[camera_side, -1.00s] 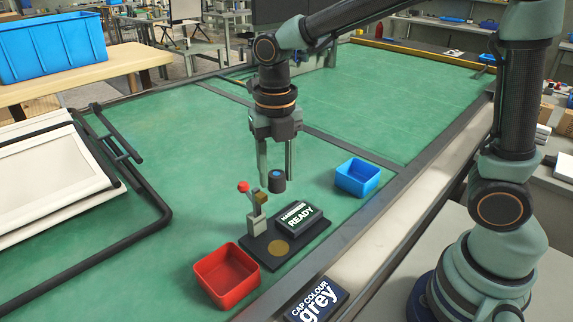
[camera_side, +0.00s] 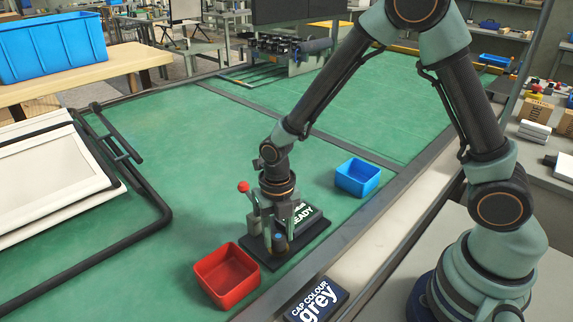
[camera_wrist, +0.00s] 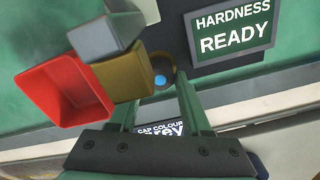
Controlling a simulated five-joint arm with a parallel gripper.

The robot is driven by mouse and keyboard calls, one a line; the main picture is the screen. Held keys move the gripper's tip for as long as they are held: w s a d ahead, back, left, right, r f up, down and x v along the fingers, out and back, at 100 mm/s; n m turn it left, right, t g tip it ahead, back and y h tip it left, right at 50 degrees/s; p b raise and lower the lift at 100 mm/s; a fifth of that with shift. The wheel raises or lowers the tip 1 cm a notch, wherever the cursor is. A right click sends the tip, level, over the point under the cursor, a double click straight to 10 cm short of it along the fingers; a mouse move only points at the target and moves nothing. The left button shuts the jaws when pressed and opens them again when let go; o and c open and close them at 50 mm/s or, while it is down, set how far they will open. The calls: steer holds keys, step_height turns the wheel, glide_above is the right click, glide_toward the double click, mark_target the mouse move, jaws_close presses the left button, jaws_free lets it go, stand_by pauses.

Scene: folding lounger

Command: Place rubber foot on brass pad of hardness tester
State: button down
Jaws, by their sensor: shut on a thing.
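The rubber foot (camera_side: 280,242), a small dark cylinder with a blue dot, is between the fingers of my gripper (camera_side: 279,236), which is shut on it. In the wrist view the foot (camera_wrist: 160,77) shows between the fingertips (camera_wrist: 162,86), with its blue dot towards the camera. The hardness tester (camera_side: 312,235) has a dark base and a screen (camera_wrist: 233,33) reading "HARDNESS READY". The foot is low over the tester's front, at the brass pad. The pad is mostly hidden; a brownish curved edge shows around the foot in the wrist view. I cannot tell whether they touch.
The tester's upright post with a red knob (camera_side: 243,187) stands close left of my gripper. A red bin (camera_side: 226,272) is in front, and a blue bin (camera_side: 357,177) is to the right. A sign (camera_side: 316,300) reads "CAP COLOUR grey".

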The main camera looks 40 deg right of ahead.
mark_target(279, 236)
steer(key=shift+f, duration=0.3)
steer(key=shift+c, duration=1.8)
jaws_free()
step_height(279, 236, up, 12)
steer(key=s+d+r+m+t, duration=0.2)
steer(key=d+r+m, duration=0.3)
steer(key=m, duration=1)
steer(key=s+d+r+m+t, duration=0.3)
steer(key=s+d+r+m, duration=0.2)
steer(key=m, duration=1.1)
steer(key=shift+s+r+t, duration=0.2)
steer(key=shift+r+t, duration=0.1)
steer(key=shift+r, duration=0.5)
